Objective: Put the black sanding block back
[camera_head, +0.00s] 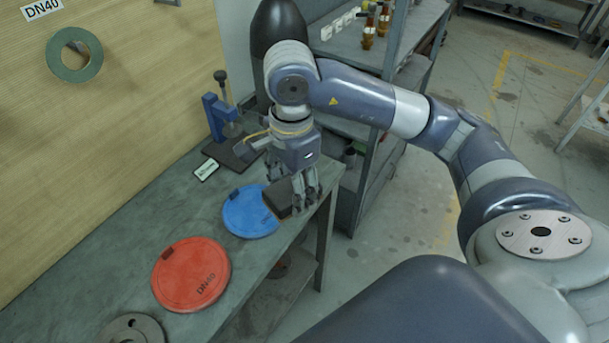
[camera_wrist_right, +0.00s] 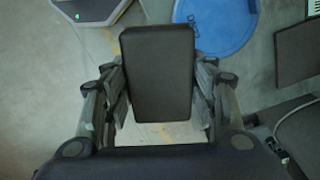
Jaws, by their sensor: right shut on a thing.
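The black sanding block (camera_wrist_right: 158,74) is a dark rectangular block between the fingers of my right gripper (camera_wrist_right: 160,103) in the right wrist view. The fingers close on its two long sides. In the head view the block (camera_head: 281,198) shows at the fingers of my right gripper (camera_head: 301,197), over the right edge of the bench and beside the blue disc (camera_head: 247,213). I cannot tell whether the block touches the bench or disc. My left gripper is not in view.
A red disc marked DN40 (camera_head: 191,275) lies nearer on the bench (camera_head: 115,250). A grey flange (camera_head: 133,330) is at the bottom edge. A blue clamp stand (camera_head: 222,122) and a small white-screened device (camera_head: 205,169) are behind. A metal shelf (camera_head: 372,150) stands right of the bench.

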